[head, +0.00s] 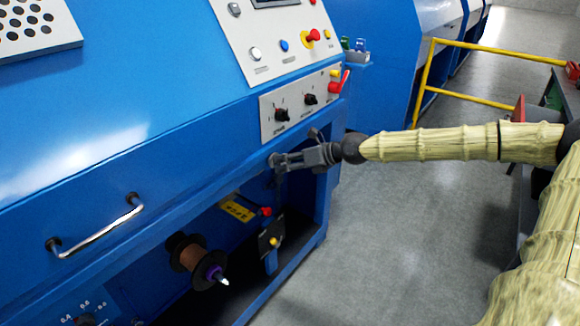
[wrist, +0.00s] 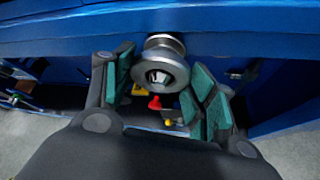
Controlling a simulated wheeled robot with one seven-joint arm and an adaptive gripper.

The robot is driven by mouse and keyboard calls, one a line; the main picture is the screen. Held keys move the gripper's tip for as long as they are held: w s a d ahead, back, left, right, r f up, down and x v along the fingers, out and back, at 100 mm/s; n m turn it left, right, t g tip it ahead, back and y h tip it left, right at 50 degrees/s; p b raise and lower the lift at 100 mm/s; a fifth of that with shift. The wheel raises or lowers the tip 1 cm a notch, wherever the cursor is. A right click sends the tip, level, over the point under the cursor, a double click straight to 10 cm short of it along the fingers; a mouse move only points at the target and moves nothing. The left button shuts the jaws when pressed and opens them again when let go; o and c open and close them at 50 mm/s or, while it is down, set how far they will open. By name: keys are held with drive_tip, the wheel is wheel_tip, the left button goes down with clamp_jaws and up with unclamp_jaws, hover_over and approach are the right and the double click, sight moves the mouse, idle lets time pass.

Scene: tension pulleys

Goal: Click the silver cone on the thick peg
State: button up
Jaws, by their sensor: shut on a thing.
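In the wrist view, a silver cone (wrist: 160,72), round and flanged with a dark-ringed centre, sits between the two green-padded fingers of my gripper (wrist: 162,68). My gripper is shut on it. Behind it, a narrower silver part reaches toward the blue beam; I cannot tell whether this is the thick peg or part of the cone, nor whether the cone is seated. In the head view, my gripper (head: 277,160) is at the blue machine's front, below the knob panel. The cone is not clearly visible there.
The blue machine (head: 120,150) fills the left, with a metal handle (head: 95,228). Below my gripper, an open recess holds a copper-wound spool (head: 188,256), a red knob (head: 266,211) and a yellow knob (head: 273,241). Grey floor (head: 400,240) lies clear at right, near a yellow rail (head: 470,95).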

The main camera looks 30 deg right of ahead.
drive_tip(key=shift+w+a+b, duration=0.2)
drive_tip(key=shift+w+b, duration=0.25)
drive_tip(key=shift+b, duration=0.15)
idle(0.8)
drive_tip(key=o, duration=1.2)
drive_tip(key=shift+d+r, duration=0.1)
drive_tip(key=v, duration=1.1)
drive_tip(key=shift+s+d+r, duration=0.15)
drive_tip(key=shift+s+d, duration=0.05)
drive_tip(key=shift+s, duration=0.05)
idle(0.5)
